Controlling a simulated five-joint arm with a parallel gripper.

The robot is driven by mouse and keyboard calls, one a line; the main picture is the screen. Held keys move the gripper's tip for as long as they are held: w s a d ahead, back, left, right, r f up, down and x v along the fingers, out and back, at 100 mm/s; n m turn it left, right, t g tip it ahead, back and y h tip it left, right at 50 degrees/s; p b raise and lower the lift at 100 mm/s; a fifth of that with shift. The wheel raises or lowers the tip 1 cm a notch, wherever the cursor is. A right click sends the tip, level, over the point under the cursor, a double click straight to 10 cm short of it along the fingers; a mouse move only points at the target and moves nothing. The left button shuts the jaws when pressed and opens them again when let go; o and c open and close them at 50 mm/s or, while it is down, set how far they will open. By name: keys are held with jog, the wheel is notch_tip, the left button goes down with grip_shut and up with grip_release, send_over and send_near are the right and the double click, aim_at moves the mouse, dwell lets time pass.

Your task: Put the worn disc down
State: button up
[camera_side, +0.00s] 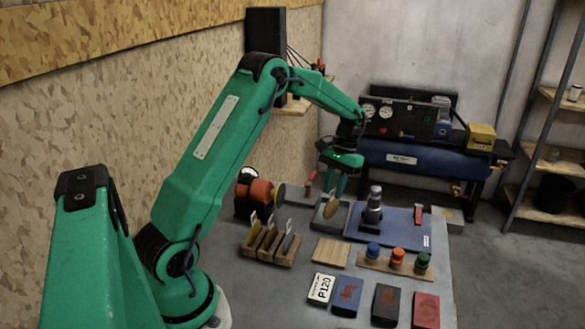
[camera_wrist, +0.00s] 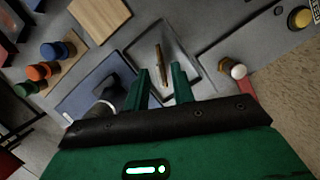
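A tan disc (camera_side: 330,209), seemingly the worn one, stands tilted on edge in a shallow grey tray (camera_side: 318,225) behind the slotted wooden rack. It shows almost edge-on in the wrist view (camera_wrist: 159,62), over the tray's pale floor (camera_wrist: 145,45). My gripper (camera_side: 334,188) points down just above the disc. In the wrist view my gripper (camera_wrist: 160,72) has its fingers apart, with the disc between and just beyond the tips. Gaps show on both sides of the disc. Whether the disc's lower edge touches the tray is unclear.
The wooden rack (camera_side: 272,252) holds several upright discs. A sander (camera_side: 372,208) stands on a blue mat (camera_side: 395,238) right of the tray. A bare wooden board (camera_side: 331,252), coloured knobs (camera_side: 397,257) on a strip and several blocks (camera_side: 346,296) lie nearer. A grinder (camera_side: 254,193) stands left.

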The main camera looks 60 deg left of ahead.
jog(key=v, duration=1.2)
dwell(0.5)
jog(key=s+d+r+m+t+y, duration=0.15)
jog(key=s+d+r+t, duration=0.25)
jog(key=s+d+r, duration=0.65)
jog(key=s+d+f+m+t, duration=0.1)
jog(key=s+d+f+t, duration=0.1)
jog(key=s+d, duration=0.2)
jog(key=s+d+f+m+t, duration=0.1)
jog(key=s+d+f+t, duration=0.1)
jog(key=s, duration=0.9)
jog(key=shift+s+d+f+m+t, duration=0.15)
jog(key=shift+d+f+m+t, duration=0.25)
jog(key=shift+d+f, duration=0.45)
